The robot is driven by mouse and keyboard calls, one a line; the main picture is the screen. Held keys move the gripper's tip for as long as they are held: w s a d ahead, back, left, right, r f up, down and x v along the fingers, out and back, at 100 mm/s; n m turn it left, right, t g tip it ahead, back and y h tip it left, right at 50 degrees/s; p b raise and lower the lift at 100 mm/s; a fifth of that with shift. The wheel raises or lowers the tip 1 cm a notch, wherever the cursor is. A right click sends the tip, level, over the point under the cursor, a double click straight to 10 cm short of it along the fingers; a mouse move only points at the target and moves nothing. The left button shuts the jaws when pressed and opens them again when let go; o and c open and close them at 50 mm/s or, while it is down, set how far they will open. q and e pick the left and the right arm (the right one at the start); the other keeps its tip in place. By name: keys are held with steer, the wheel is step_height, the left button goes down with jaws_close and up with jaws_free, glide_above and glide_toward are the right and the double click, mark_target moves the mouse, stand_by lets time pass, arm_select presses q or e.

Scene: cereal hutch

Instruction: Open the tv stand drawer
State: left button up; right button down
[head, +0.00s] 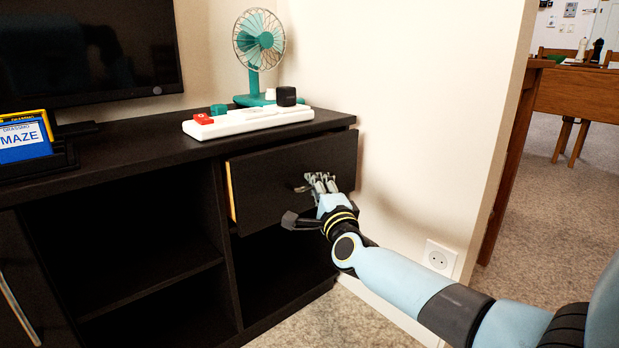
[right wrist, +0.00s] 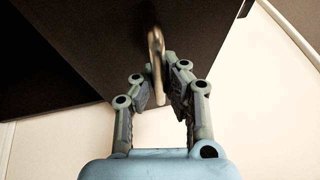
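The black TV stand (head: 150,147) fills the left and middle of the head view. Its upper right drawer (head: 270,178) stands part way out, with a strip of its pale yellowish side showing at the left. My right gripper (head: 318,183) is at the drawer front and hides part of the metal handle. In the right wrist view, the handle (right wrist: 156,48) runs between the two fingers of my right gripper (right wrist: 160,82), which are closed in around it. The drawer's inside is hidden. My left gripper is not in view.
A white power strip (head: 250,121) and a green fan (head: 259,45) stand on top, above the drawer. A TV (head: 85,45) and a blue game box (head: 24,140) are at left. A pale wall (head: 400,110) stands close on the right. Carpet (head: 350,322) lies in front.

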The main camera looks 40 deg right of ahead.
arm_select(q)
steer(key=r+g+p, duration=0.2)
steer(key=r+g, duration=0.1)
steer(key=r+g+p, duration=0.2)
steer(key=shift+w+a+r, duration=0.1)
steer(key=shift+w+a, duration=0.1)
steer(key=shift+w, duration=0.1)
arm_select(e)
steer(key=s+d, duration=0.1)
steer(key=s, duration=1.5)
steer(key=shift+s+f, duration=0.2)
steer(key=shift+s, duration=0.2)
steer(key=shift+d, duration=0.1)
steer(key=c, duration=1.4)
jaws_free()
steer(key=shift+w+r, duration=0.1)
steer(key=v, duration=1.2)
